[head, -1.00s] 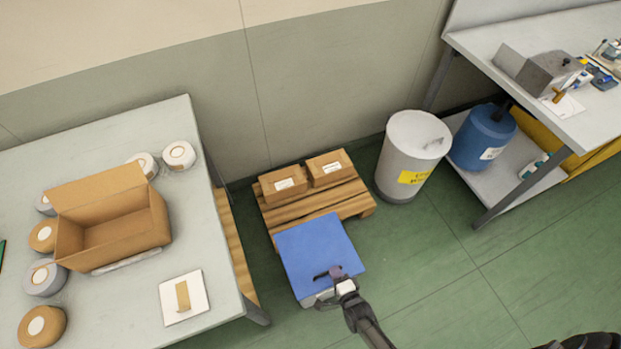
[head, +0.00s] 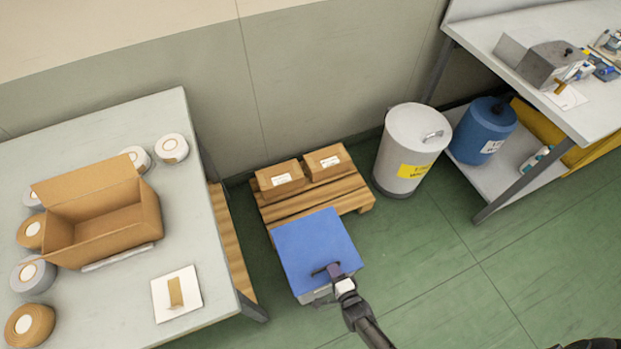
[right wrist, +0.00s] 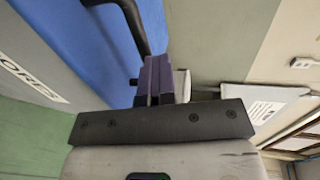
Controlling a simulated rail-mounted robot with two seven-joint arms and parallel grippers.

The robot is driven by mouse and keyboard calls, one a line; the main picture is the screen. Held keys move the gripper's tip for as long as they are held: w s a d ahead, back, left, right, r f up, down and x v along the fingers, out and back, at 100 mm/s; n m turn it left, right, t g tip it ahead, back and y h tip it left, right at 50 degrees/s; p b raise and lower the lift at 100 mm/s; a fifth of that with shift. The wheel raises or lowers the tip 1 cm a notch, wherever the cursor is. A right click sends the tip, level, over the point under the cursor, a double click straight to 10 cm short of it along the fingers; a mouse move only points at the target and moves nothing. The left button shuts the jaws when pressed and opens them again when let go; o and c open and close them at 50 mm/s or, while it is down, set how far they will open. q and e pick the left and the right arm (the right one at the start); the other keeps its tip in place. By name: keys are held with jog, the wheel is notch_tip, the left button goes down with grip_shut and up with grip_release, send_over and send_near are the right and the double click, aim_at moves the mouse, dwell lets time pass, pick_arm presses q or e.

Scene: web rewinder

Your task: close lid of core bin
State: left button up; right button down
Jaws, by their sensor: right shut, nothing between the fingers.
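The core bin (head: 318,296) stands on the floor in front of the pallet, its blue lid (head: 308,242) lying over the top. The lid looks flat on the bin; I cannot tell whether a small gap remains. A black handle (head: 318,270) is near the lid's front edge. My right gripper (head: 333,269) is shut and empty, its purple fingers beside the handle at that edge. In the right wrist view the fingers (right wrist: 153,78) are together in front of the blue lid (right wrist: 85,45), near the black handle (right wrist: 136,28). Contact is unclear. My left gripper is not in view.
A pallet (head: 350,197) with two cartons is behind the bin. A table (head: 215,285) with an open carton and rolls stands left. A white waste bin (head: 408,150), blue drum (head: 483,132) and workbench (head: 590,125) are right.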

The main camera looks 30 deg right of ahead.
jog(key=shift+s+r+p, duration=0.1)
jog(key=shift+r+p, duration=0.25)
jog(key=shift+r, duration=0.05)
jog(key=r+p, duration=0.3)
jog(key=shift+s+r+p, duration=0.3)
jog(key=shift+s+r, duration=0.05)
jog(key=shift+r, duration=0.05)
jog(key=p+v, duration=0.1)
jog(key=v, duration=0.8)
jog(key=shift+s+p, duration=0.3)
jog(key=shift+s, duration=0.15)
jog(key=shift+w+f, duration=0.1)
